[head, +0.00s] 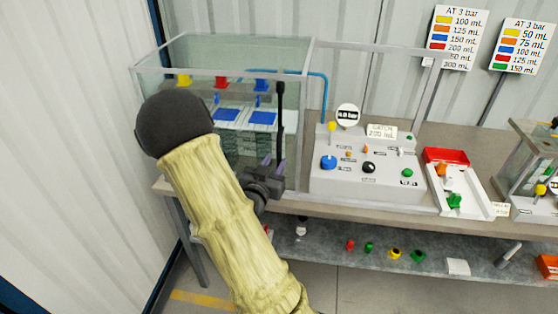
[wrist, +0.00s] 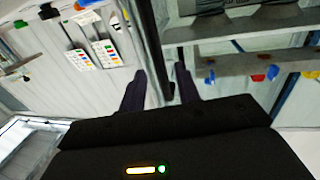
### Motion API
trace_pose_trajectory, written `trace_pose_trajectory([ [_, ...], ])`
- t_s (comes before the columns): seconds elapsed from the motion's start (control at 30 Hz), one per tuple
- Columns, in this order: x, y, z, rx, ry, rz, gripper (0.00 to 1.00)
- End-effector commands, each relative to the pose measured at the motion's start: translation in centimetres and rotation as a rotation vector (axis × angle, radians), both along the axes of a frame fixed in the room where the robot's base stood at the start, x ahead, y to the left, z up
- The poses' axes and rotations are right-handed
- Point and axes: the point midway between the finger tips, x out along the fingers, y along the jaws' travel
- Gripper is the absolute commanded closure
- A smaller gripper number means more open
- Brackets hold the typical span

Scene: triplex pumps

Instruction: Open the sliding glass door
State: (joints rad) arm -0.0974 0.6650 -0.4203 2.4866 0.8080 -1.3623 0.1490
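The glass case (head: 222,55) stands at the left end of the bench, with a clear front panel in a grey frame. A black upright handle (head: 280,105) is near the right side of its front. My gripper (head: 273,163) is at the lower end of this handle. In the wrist view my gripper (wrist: 160,72) has its two purple fingers apart, one on each side of the dark handle (wrist: 149,35). Gaps show between fingers and handle. My arm hides the lower left of the case. I cannot tell how far the door is open.
Inside the case are blue trays (head: 263,118) and coloured funnels. A grey control panel (head: 325,182) stands close on the right, then a red bin (head: 446,156). A lower shelf (head: 330,258) holds coloured parts. A corrugated wall (head: 60,150) is on the left.

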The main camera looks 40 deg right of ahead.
Motion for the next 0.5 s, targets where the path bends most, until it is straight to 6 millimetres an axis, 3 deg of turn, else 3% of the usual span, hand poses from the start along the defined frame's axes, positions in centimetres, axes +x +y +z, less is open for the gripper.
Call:
trace_pose_trajectory([
  [0.2,1.5,-2.8,0.3,-0.001,0.0,-0.002,0.68],
  [0.5,1.9,-3.5,0.1,0.0,0.0,0.0,0.68],
])
